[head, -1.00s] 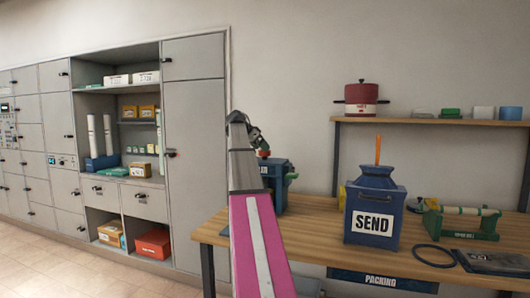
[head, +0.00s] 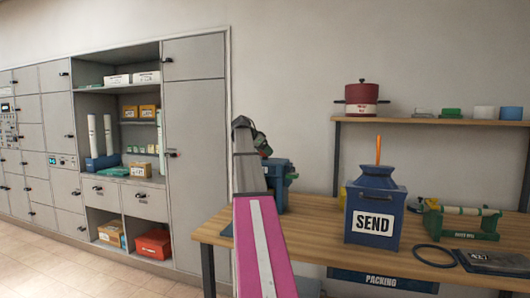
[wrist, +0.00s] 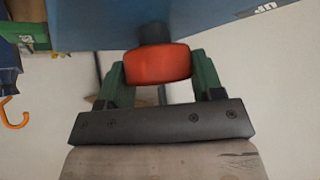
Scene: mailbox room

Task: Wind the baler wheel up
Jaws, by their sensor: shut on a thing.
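The blue baler (head: 280,180) stands at the left end of the wooden table, mostly hidden behind my arm in the head view. In the wrist view its blue face (wrist: 110,25) fills the top, with part of a white label at the upper right. A red-orange knob (wrist: 157,66) on a dark stem sits in front of that face. My gripper (wrist: 158,75) has its green fingers on both sides of the knob and is shut on it. The rest of the wheel is not clearly visible. In the head view the gripper is small beside the baler's top.
A blue SEND box (head: 374,210) stands mid-table with an orange stick on top. A green roller stand (head: 462,223) and a dark ring (head: 434,257) lie to its right. A shelf (head: 440,122) with a red pot (head: 362,98) hangs above. Grey cabinets (head: 195,150) stand left.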

